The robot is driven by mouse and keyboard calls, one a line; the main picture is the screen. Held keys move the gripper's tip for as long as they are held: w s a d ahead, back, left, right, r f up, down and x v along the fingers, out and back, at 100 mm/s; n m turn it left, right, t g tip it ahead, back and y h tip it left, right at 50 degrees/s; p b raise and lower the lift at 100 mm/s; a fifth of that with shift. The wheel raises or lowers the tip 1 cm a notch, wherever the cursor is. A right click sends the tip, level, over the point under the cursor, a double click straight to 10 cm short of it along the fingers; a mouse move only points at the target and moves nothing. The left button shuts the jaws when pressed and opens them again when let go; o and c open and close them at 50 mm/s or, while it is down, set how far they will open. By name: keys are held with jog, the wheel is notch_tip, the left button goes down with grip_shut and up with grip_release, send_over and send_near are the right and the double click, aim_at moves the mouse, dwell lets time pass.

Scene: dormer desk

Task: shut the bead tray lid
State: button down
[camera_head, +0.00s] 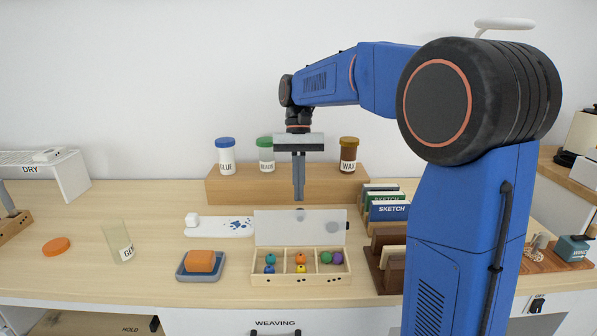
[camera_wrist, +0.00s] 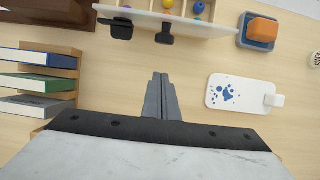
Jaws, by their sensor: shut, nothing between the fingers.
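The bead tray (camera_head: 301,281) is a light wooden box near the front of the desk, with three compartments holding coloured beads. Its pale lid (camera_head: 285,228) stands raised along the back edge, so the tray is open. In the wrist view the lid (camera_wrist: 180,21) shows edge-on at the top, with dark fittings sticking out behind it and a few beads beyond. My gripper (camera_head: 299,198) points down behind and above the lid, apart from it. Its fingers (camera_wrist: 160,78) are shut with nothing between them.
An orange block sits on a grey-blue dish (camera_head: 181,272) left of the tray. A white board with blue spots (camera_head: 228,226) lies behind it. Sketch books in a wooden rack (camera_head: 388,238) stand to the right. A wooden riser (camera_head: 230,190) with labelled jars is at the back.

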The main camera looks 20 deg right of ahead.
aim_at(300, 225)
jog(key=shift+s+a, duration=0.2)
jog(key=shift+s, duration=0.5)
jog(key=shift+s+a, duration=0.2)
jog(key=shift+s, duration=0.45)
jog(key=shift+s+a, duration=0.2)
jog(key=shift+s, duration=0.5)
jog(key=shift+r, duration=0.15)
